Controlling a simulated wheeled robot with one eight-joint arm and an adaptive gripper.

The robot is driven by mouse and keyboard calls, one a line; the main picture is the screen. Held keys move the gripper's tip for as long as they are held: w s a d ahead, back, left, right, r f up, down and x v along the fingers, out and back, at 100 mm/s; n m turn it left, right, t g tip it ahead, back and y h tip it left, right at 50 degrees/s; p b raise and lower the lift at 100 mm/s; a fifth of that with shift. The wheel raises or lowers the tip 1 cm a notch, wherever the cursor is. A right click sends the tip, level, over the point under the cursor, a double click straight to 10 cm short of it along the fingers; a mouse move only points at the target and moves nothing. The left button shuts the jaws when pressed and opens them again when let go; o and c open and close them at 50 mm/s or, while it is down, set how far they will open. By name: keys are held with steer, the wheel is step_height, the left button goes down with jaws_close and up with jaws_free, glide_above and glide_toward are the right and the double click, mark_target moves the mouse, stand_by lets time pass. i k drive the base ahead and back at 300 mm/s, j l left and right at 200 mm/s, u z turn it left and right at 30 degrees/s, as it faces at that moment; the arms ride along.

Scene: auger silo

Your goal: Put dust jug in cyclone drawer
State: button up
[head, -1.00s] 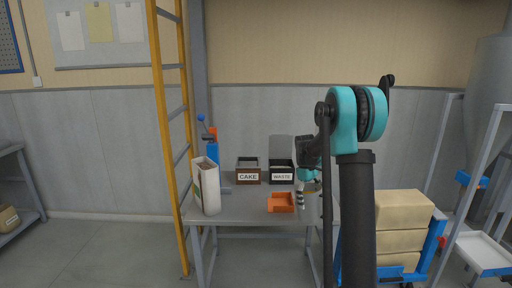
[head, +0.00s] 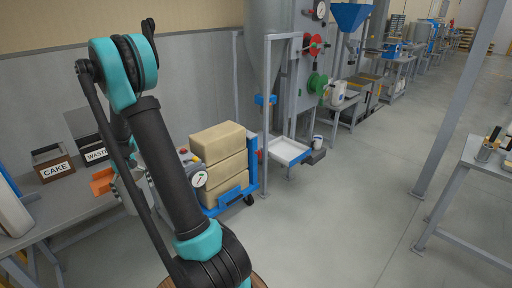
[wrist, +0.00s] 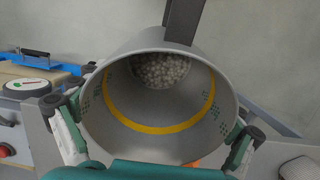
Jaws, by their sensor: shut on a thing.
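A grey round jug (wrist: 196,88), which I take for the dust jug, is between the fingers of my gripper (wrist: 155,132) in the wrist view. It has a yellow band inside, rows of dots and pale pellets at its bottom; a dark bar shows at its far rim. In the head view my gripper (head: 128,180) is low over the right end of the workbench, partly hidden by my arm. Right of the bench stands the large grey silo machine (head: 266,28) with a white tray (head: 288,152) in its frame. I cannot tell which part is the cyclone drawer.
The workbench (head: 75,210) carries CAKE (head: 54,168) and WASTE (head: 96,155) boxes and an orange tray (head: 102,181). A blue cart with stacked tan blocks (head: 220,155) stands between bench and silo. The floor at front right is open; another table (head: 478,170) stands far right.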

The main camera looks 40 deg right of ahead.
mark_target(289, 155)
steer(key=l, duration=0.55)
steer(key=l+z, duration=0.15)
steer(key=l, duration=0.4)
steer(key=i+l, duration=0.1)
steer(key=l, duration=0.5)
steer(key=l+z, duration=0.15)
steer(key=l, duration=0.4)
steer(key=i+l, duration=0.15)
steer(key=l, duration=0.4)
steer(key=l+z, duration=0.15)
steer(key=l, duration=0.4)
steer(key=i+l, duration=0.2)
steer(key=l, duration=0.35)
steer(key=i+l+z, duration=0.15)
steer(key=l, duration=0.35)
steer(key=k+l, duration=0.05)
